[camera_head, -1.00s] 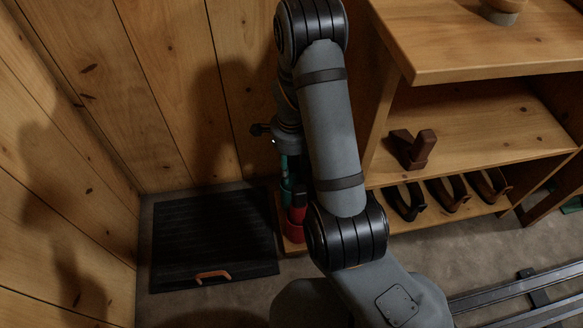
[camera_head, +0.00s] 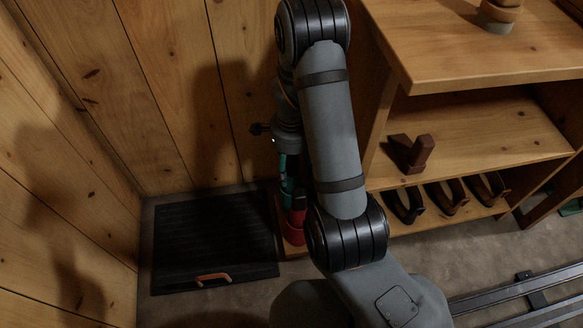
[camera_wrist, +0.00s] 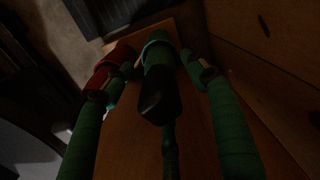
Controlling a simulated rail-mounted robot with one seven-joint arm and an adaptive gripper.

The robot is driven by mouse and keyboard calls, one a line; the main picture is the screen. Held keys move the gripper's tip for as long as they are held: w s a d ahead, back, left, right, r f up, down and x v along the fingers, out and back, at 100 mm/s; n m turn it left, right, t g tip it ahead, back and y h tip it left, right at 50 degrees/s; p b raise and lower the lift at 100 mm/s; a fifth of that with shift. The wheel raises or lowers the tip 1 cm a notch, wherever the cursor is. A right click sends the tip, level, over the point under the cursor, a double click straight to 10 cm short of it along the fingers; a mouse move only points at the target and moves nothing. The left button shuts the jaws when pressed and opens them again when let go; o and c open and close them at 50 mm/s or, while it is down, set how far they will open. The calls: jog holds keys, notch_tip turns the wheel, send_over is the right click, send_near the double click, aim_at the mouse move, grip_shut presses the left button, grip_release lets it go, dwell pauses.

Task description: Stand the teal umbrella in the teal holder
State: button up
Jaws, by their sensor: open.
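In the wrist view, a round teal rim of the teal holder (camera_wrist: 160,36) shows near the top centre. The teal umbrella's black handle (camera_wrist: 158,98) points up out of it toward the camera, so the umbrella appears to stand in the holder. My gripper (camera_wrist: 162,78) is open, its two green-wrapped fingers on either side of the umbrella, with gaps visible. A red cylinder (camera_wrist: 108,66) stands left of the teal holder, behind the left fingertip. In the head view, my arm hides most of this; only slivers of teal (camera_head: 288,172) and red show beside it.
The holders stand on a wooden board (camera_wrist: 126,150) close to the plank wall (camera_head: 160,90). A dark mat (camera_head: 210,235) with an orange handle lies left. A wooden shelf unit (camera_head: 480,125) with a brown block and several dark hooked pieces stands right. Rails (camera_head: 520,300) run at lower right.

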notch_tip(320, 180, up, 10)
jog(key=p, duration=0.5)
notch_tip(320, 180, down, 13)
jog(key=b, duration=0.7)
jog(key=shift+r+b, duration=0.2)
jog(key=shift+b, duration=0.2)
notch_tip(320, 180, up, 4)
jog(key=p, duration=0.2)
jog(key=shift+p, duration=0.4)
jog(key=shift+r, duration=0.55)
jog(key=shift+f, duration=0.1)
